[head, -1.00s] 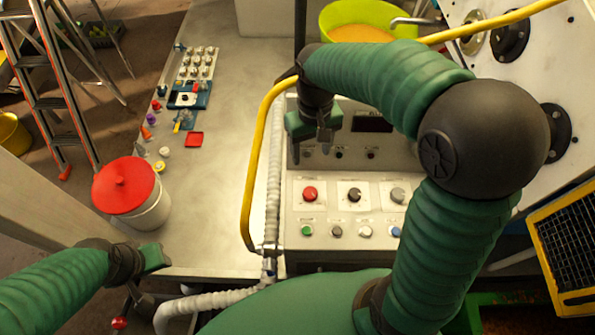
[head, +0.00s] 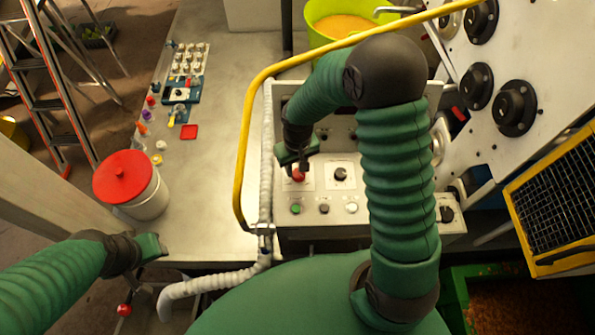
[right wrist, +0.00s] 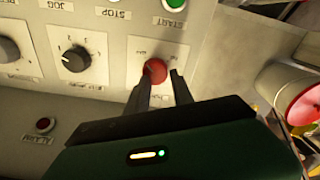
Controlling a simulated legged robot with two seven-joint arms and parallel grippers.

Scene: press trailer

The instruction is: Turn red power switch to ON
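The red power switch (head: 298,174) is a round red knob on a white plate of the control panel (head: 320,235). In the right wrist view the red knob (right wrist: 155,71) lies between the tips of two dark fingers. My right gripper (head: 297,163) is over the knob, with its fingers apart on either side of it; the right wrist view also shows this gripper (right wrist: 160,80). Whether the fingers touch the knob cannot be told. My left gripper (head: 152,247) is at the lower left, away from the panel; its fingers are not clear.
A black selector knob (head: 341,174) sits right of the red one. Green (head: 295,209), black (head: 324,209) and white (head: 351,207) buttons line the row below. A yellow rail (head: 243,150) and a white hose (head: 266,160) run along the panel's left side. A red-lidded bucket (head: 123,178) stands left.

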